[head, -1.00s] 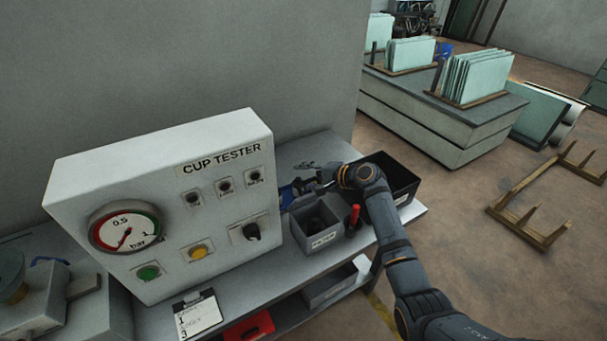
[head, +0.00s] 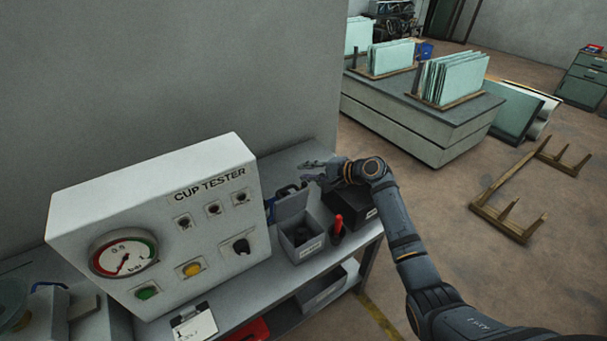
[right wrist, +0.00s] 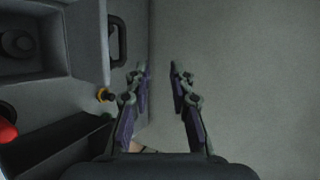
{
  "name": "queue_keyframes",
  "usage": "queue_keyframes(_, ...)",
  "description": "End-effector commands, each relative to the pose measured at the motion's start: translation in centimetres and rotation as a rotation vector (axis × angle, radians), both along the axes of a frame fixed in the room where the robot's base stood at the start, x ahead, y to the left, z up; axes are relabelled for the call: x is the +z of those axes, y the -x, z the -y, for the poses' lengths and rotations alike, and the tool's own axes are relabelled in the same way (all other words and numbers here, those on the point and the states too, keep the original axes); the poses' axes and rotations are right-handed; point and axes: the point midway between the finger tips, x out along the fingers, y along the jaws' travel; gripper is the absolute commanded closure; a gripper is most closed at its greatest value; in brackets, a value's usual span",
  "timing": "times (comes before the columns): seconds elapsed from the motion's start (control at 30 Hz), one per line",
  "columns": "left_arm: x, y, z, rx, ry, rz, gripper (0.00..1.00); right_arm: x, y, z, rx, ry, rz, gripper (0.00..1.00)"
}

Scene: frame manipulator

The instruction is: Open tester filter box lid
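The white cup tester panel (head: 150,215) stands on the bench at left in the head view. A grey open box (head: 312,247) is beside it, with a dark round thing inside; it also shows in the right wrist view (right wrist: 62,50). My right gripper (head: 318,171) is open and empty behind the box. In the wrist view its fingers (right wrist: 160,85) are apart, with the handle to their upper left. My left gripper is out of view.
A black bin (head: 352,212) and a red-handled tool (head: 338,224) stand right of the grey box. A blue part (head: 270,208) is between panel and box. The wall rises behind the bench. A clipboard (head: 195,324) lies in front.

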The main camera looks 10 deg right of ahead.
Motion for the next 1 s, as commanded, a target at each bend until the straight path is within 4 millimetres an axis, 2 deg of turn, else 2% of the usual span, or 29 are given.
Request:
queue_keyframes(0.13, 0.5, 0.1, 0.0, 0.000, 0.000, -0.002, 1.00, 0.7, 0.2, 0.4, 0.001, 0.000, -0.002, 0.78)
queue_keyframes(0.37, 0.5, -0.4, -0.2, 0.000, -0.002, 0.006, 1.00, 0.6, 0.3, 0.4, 0.001, -0.001, -0.004, 0.78)
queue_keyframes(0.67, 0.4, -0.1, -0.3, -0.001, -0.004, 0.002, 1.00, 0.7, 0.7, 0.9, 0.000, 0.000, -0.005, 0.78)
queue_keyframes(0.77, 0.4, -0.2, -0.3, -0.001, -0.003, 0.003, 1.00, 1.4, 1.8, 2.1, 0.000, 0.004, -0.003, 0.78)
queue_keyframes(1.0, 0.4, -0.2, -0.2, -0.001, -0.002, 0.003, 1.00, 3.8, 5.8, 6.1, 0.000, 0.008, -0.005, 0.78)
